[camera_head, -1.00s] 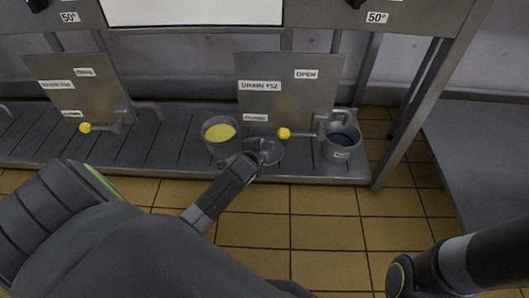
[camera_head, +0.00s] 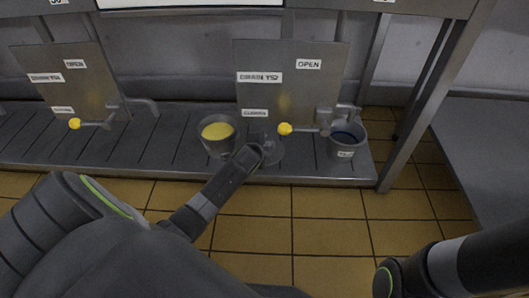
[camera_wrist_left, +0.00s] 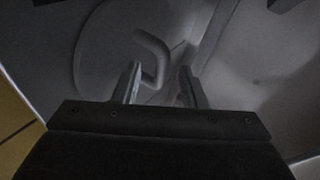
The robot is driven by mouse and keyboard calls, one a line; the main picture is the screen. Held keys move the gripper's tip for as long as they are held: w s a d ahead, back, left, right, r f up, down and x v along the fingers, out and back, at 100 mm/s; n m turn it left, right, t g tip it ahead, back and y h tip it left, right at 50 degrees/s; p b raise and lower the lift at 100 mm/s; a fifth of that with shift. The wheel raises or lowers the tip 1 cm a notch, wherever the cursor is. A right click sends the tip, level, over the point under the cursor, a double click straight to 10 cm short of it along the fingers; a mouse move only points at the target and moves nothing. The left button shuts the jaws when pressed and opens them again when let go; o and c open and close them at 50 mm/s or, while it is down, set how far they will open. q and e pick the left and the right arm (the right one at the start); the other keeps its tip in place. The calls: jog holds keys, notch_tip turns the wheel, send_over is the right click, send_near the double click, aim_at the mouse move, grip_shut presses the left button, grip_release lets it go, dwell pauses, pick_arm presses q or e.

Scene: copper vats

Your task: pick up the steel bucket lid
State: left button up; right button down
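The steel bucket lid (camera_head: 277,152) is a grey disc lying on the slatted steel platform, between two buckets. My left gripper (camera_head: 262,143) reaches down over it and hides part of it. In the left wrist view the lid (camera_wrist_left: 97,50) shows as a pale round plate with a bent bar handle (camera_wrist_left: 153,45). My left gripper (camera_wrist_left: 160,82) is open there, with the handle's lower part appearing between its two fingers. Whether the fingers touch the handle cannot be told. My right arm shows at the lower right of the head view, but its gripper fingers do not show.
A bucket with yellow contents (camera_head: 217,134) stands just left of the lid. A bucket with dark blue contents (camera_head: 346,142) stands to the right, under a tap. A yellow-knobbed valve lever (camera_head: 286,129) juts out close to my gripper. A table leg (camera_head: 412,115) rises at the right.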

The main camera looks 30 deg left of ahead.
pick_arm(q)
jog(key=shift+c, duration=1.2)
grip_shut()
jog(key=shift+r, duration=0.2)
jog(key=shift+r+p, duration=0.55)
jog(key=shift+p, duration=0.45)
